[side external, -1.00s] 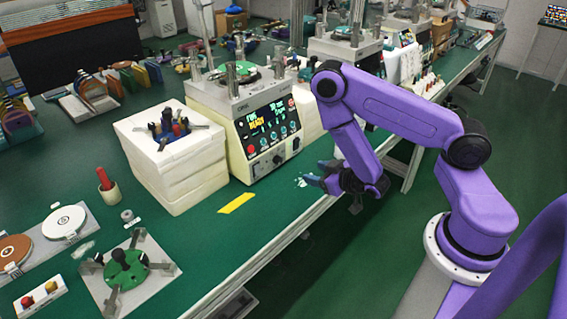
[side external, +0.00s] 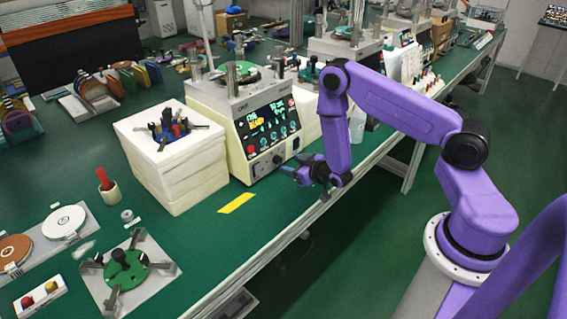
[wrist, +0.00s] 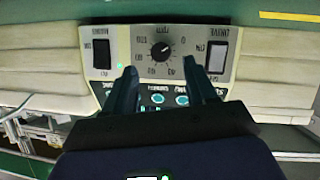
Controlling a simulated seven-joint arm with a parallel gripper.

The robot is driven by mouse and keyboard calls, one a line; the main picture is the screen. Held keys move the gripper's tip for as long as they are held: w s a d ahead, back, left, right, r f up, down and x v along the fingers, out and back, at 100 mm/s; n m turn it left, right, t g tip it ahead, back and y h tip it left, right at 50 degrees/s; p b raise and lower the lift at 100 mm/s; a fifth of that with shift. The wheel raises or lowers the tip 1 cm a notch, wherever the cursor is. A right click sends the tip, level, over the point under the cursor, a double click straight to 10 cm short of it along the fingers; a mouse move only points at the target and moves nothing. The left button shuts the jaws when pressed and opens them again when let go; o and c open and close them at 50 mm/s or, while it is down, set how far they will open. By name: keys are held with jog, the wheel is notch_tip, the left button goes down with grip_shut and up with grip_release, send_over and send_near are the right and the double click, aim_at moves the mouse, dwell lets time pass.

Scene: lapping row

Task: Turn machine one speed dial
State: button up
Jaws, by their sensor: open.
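The nearest lapping machine (side external: 232,100), cream with a dark lit screen, stands on the green bench. Its black speed dial (wrist: 160,51) sits on a pale front panel with a printed scale around it, upside down in the wrist view. In the side view the small dark dial (side external: 278,159) is low on the machine's front. My gripper (wrist: 158,70) is open and empty, with its two dark fingers pointing at the panel on either side of the dial's line. In the side view my gripper (side external: 287,173) is low in front of the panel; whether it touches is unclear.
A white foam block stack (side external: 175,165) stands left of the machine. Yellow tape (side external: 236,203) marks the bench in front. A clear bottle (side external: 357,125) stands behind my forearm.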

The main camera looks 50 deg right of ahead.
aim_at(280, 161)
jog(key=shift+x, duration=2.8)
jog(key=c, duration=1)
jog(key=shift+c, duration=0.2)
